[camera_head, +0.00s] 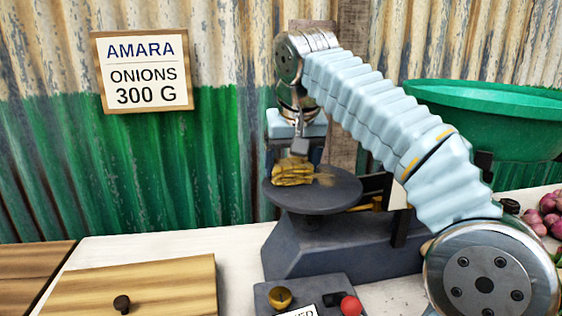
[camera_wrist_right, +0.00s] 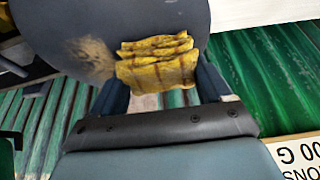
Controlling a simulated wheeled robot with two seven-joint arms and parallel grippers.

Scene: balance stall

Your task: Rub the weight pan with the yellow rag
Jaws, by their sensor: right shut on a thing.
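The yellow rag (camera_head: 293,173) is a folded, brown-striped bundle on or just over the dark round weight pan (camera_head: 335,196) of the scale. My right gripper (camera_head: 294,160) comes down from above and is shut on the rag near the pan's left side. In the right wrist view the rag (camera_wrist_right: 158,60) sits between the two fingers. A brownish dusty smudge (camera_wrist_right: 90,58) shows on the pan beside the rag; in the head view it lies just right of the rag. Whether the rag presses on the pan is hard to tell. My left gripper is not in view.
The grey scale body (camera_head: 330,245) stands on a white counter (camera_head: 140,246). A wooden box lid (camera_head: 140,290) with a dark knob, a brass weight (camera_head: 280,297) and a red knob (camera_head: 351,305) are in front. A green basin (camera_head: 490,115) and onions (camera_head: 548,208) are at right. A sign (camera_head: 142,70) hangs behind.

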